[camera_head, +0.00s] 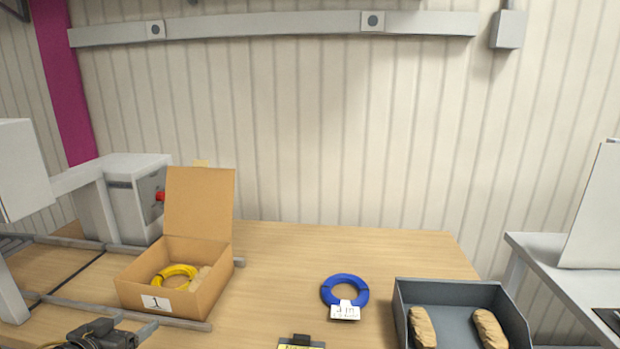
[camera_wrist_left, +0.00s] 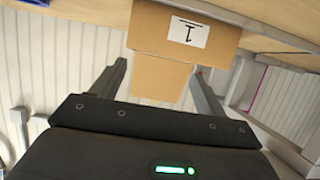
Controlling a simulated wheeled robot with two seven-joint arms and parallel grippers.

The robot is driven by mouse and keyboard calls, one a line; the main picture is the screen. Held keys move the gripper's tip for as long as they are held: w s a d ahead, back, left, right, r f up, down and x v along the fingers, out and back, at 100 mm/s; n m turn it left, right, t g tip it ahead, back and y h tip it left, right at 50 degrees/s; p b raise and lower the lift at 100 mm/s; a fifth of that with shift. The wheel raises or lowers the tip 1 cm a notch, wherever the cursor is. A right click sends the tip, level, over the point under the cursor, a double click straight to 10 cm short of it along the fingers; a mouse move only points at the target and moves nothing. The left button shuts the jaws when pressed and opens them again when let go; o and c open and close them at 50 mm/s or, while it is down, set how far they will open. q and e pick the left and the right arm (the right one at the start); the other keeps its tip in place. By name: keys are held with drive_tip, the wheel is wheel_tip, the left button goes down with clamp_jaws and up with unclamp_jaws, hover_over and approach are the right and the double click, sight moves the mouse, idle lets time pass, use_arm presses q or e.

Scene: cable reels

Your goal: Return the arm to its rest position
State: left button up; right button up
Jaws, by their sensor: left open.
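My left gripper (camera_head: 100,335) shows at the bottom left edge in the head view, partly cut off. In the left wrist view its two fingers (camera_wrist_left: 160,72) are spread apart with nothing between them. An open cardboard box (camera_head: 210,296) with a "1" label stands just beyond the gripper, lid up, with a yellow cable coil (camera_head: 176,271) inside. The box also shows in the left wrist view (camera_wrist_left: 150,38), upside down and apart from the fingers. My right gripper is not in view.
A blue cable coil (camera_head: 345,280) with a white tag lies on the wooden table (camera_head: 300,255). A grey tray (camera_head: 462,291) with brown packets stands at right. Grey rails (camera_head: 180,322) run beside the box. A machine with a red button (camera_head: 140,195) stands behind.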

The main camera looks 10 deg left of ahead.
use_arm(q)
drive_tip(key=s+d+f+g+y, duration=0.1)
drive_tip(key=s+d+f+g, duration=0.1)
drive_tip(key=s+d+f, duration=0.4)
drive_tip(key=s+d+f+g, duration=0.2)
drive_tip(key=s+f, duration=0.1)
drive_tip(key=f, duration=0.6)
drive_tip(key=s+d+f+m+g+h, duration=0.1)
drive_tip(key=s+d+f+g, duration=0.25)
drive_tip(key=s+d, duration=0.3)
drive_tip(key=s+d+f+m+g, duration=0.1)
drive_tip(key=s+d+f+g, duration=0.25)
drive_tip(key=s+d, duration=0.3)
wheel_tip(320, 180, down, 26)
drive_tip(key=s, duration=0.3)
drive_tip(key=s+a+f+g, duration=0.1)
drive_tip(key=s+a+f, duration=0.2)
drive_tip(key=s+f, duration=1.2)
drive_tip(key=shift+s+a+m, duration=0.3)
drive_tip(key=shift+a+m, duration=0.05)
drive_tip(key=shift+m, duration=0.05)
